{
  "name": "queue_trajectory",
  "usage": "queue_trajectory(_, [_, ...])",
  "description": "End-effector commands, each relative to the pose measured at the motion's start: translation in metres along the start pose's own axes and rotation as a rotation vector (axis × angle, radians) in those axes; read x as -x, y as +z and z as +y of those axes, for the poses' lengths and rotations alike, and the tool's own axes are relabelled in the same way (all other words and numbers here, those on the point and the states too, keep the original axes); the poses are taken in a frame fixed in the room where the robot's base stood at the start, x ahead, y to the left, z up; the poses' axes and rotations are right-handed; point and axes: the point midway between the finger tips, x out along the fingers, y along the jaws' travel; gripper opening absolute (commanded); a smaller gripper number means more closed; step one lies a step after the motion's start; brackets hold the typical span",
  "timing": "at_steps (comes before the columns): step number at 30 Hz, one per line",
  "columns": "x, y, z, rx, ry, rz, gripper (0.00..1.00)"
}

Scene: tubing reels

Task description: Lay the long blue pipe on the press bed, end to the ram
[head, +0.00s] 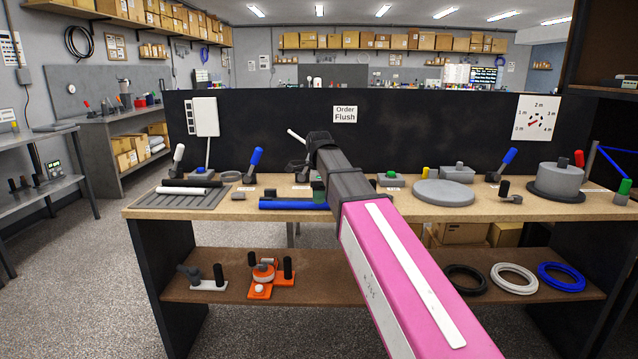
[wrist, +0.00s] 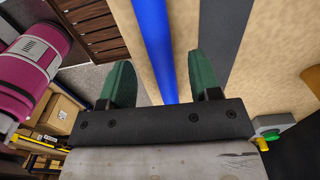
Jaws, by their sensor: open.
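The long blue pipe (head: 290,205) lies on the bench near its front edge, left of my arm in the head view; its right end is hidden by my arm. My gripper (head: 319,192) is mostly hidden behind my own arm in that view. A dark grey strip (wrist: 223,35) runs beside the pipe. I cannot clearly make out the press bed or ram.
A grey ribbed tray (head: 160,201) holds a white pipe (head: 182,190) and a black pipe (head: 192,183) on the left. A grey disc (head: 444,193) and a grey drum (head: 559,178) stand right. A black panel (head: 430,125) rises behind. Coils lie on the lower shelf (head: 360,286).

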Motion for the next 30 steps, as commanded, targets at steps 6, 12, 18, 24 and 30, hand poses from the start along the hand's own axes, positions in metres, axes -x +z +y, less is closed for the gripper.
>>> queue_trajectory(6, [-0.024,0.0,0.0,0.0,0.001,0.0,0.57])
queue_trajectory(12, [-0.032,0.0,0.0,0.0,0.0,0.0,0.57])
queue_trajectory(18, [-0.032,0.0,0.0,0.0,0.0,0.0,0.57])
queue_trajectory(24, [-0.032,0.0,0.0,0.0,0.0,0.0,0.12])
queue_trajectory(30, [-0.032,0.0,0.0,0.0,0.0,0.0,0.02])
